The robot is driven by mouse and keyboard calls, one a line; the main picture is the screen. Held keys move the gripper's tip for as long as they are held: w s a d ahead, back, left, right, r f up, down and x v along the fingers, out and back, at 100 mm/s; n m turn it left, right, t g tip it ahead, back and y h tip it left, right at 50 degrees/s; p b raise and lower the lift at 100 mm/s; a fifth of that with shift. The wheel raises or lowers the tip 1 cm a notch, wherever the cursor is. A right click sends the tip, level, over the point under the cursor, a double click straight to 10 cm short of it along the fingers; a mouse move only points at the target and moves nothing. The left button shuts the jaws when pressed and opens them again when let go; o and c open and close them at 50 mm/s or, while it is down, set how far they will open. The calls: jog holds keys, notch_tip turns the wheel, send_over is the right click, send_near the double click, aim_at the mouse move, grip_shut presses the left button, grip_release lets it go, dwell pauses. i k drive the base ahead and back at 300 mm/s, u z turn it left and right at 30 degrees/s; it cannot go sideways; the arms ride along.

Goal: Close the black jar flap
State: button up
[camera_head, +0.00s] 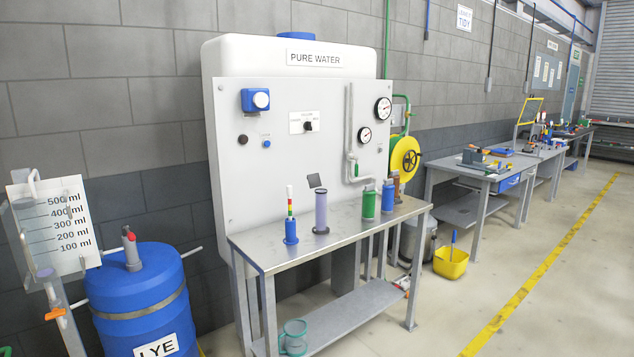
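A tall lavender jar (321,212) stands upright on the metal table in front of the white panel. A dark, nearly black flat flap (315,181) shows at the top of this jar. The flap is tilted up, so it stands open rather than flat over the mouth. Its hinge is too small to make out. My gripper is not in this view, and nothing touches the flap or jar.
The metal table (262,249) also holds a blue holder with a colour-banded stick (291,232) on the left, and green (369,205), blue (388,197) and brown (397,187) containers on the right. A blue LYE drum (137,291) stands left.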

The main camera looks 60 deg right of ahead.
aim_at(314, 180)
jog(key=k, duration=1.3)
jog(key=z, duration=0.7)
jog(key=i, duration=1.15)
jog(key=u, duration=0.15)
